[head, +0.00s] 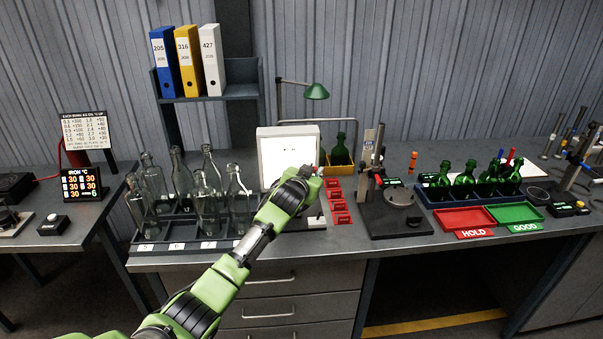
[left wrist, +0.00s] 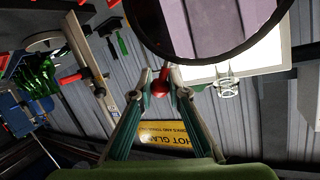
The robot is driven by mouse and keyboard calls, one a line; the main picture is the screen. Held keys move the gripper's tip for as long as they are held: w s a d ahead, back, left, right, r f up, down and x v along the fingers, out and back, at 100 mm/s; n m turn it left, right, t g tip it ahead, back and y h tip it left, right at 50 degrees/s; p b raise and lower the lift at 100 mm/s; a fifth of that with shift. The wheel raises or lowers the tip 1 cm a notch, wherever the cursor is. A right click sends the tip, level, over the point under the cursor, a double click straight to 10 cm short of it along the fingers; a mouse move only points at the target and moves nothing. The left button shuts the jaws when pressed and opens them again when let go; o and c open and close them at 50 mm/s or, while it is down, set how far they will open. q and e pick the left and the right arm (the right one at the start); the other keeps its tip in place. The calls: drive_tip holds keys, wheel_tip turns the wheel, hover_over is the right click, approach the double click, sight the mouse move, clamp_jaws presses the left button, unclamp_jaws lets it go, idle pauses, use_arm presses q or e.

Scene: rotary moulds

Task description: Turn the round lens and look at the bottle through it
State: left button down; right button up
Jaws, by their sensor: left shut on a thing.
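My left gripper (left wrist: 160,80) is shut on a small red knob (left wrist: 160,87), beside the dark rim of the round lens (left wrist: 210,28). The lens fills the top of the left wrist view and is cut off by its edge; a pale grey-violet area shows through it. A clear glass bottle (left wrist: 228,82) shows partly past the rim, against a bright panel. In the head view my left arm reaches to the lit white panel (head: 280,158), with the gripper near its right edge; my arm hides the lens there. My right gripper is not in view.
Several clear bottles (head: 209,205) stand in a rack at the left. A yellow bin (head: 342,158) holds green bottles behind. At the right are a stand (head: 393,215), a red HOLD tray (head: 466,218), a green GOOD tray (head: 516,214) and green bottles (head: 465,177).

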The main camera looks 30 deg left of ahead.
use_arm(q)
drive_tip(key=w+d+f+m+g+y+b, duration=0.2)
drive_tip(key=f+m, duration=0.4)
drive_tip(key=f, duration=0.3)
drive_tip(key=d+g+y+b, duration=0.1)
drive_tip(key=g+y+b, duration=0.1)
drive_tip(key=shift+w+d+m+b, duration=0.15)
drive_tip(key=shift+d+m+b, duration=0.25)
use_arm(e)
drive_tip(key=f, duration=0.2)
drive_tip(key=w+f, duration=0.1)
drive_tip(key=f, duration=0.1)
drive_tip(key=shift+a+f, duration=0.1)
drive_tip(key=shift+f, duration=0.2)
use_arm(q)
drive_tip(key=c, duration=1.9)
unclamp_jaws()
drive_tip(key=v, duration=1.2)
drive_tip(key=shift+f, duration=0.2)
